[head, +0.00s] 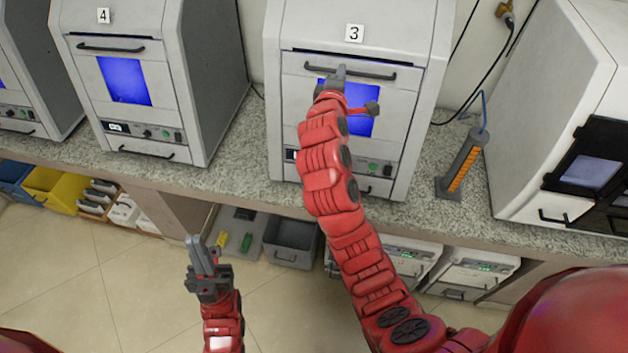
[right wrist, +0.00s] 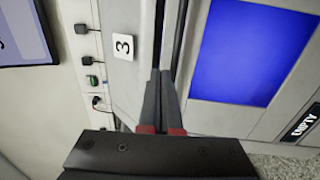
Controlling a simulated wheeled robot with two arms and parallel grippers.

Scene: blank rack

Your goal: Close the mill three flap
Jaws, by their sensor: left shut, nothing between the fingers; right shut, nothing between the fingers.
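Mill three (head: 300,30), a grey-white cabinet labelled 3 (head: 354,33), stands on the counter at the top middle of the head view. Its flap (head: 297,98) has a dark bar handle (head: 379,76) and a blue window (head: 363,122). A dark gap line runs along the flap's top edge; I cannot tell if it is flush. My right gripper (head: 340,72) is shut and empty at the flap's top, by the handle. In the right wrist view its fingertips (right wrist: 166,78) point along the dark gap; contact is unclear. My left gripper (head: 193,240) is shut and empty, low in front of the counter.
Mill four (head: 190,60) stands to the left on the granite counter (head: 236,150). An orange-and-grey upright device (head: 460,165) and a large white machine (head: 535,90) are to the right. Coloured bins (head: 58,187) and a grey bin (head: 290,240) sit below.

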